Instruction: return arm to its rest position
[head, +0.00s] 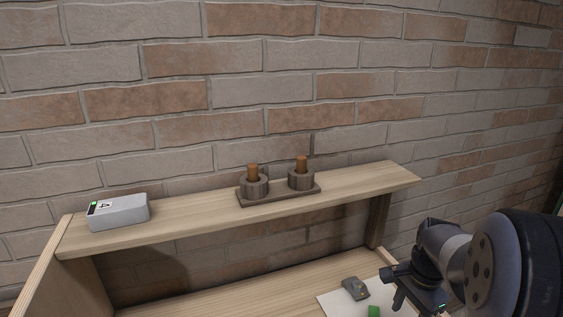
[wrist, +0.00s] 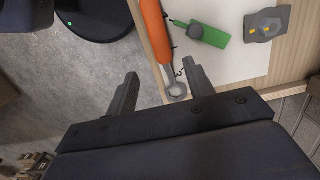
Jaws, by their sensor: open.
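My arm enters the head view from the lower right, folded over the right end of the desk. My gripper (wrist: 160,88) shows in the wrist view with its two dark fingers spread apart and nothing between them. Beyond the fingertips, an orange-handled tool (wrist: 156,35) with a grey round end lies along the desk edge. In the head view the gripper is partly in sight near the lower right, above a white sheet (head: 335,304).
A shelf (head: 200,231) holds a grey box (head: 119,213) and a dark stand (head: 279,196) with two brown pegs. On the white sheet lie a grey device (head: 356,288) and a green item (head: 374,311); the wrist view shows open floor (wrist: 60,95) left of the desk.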

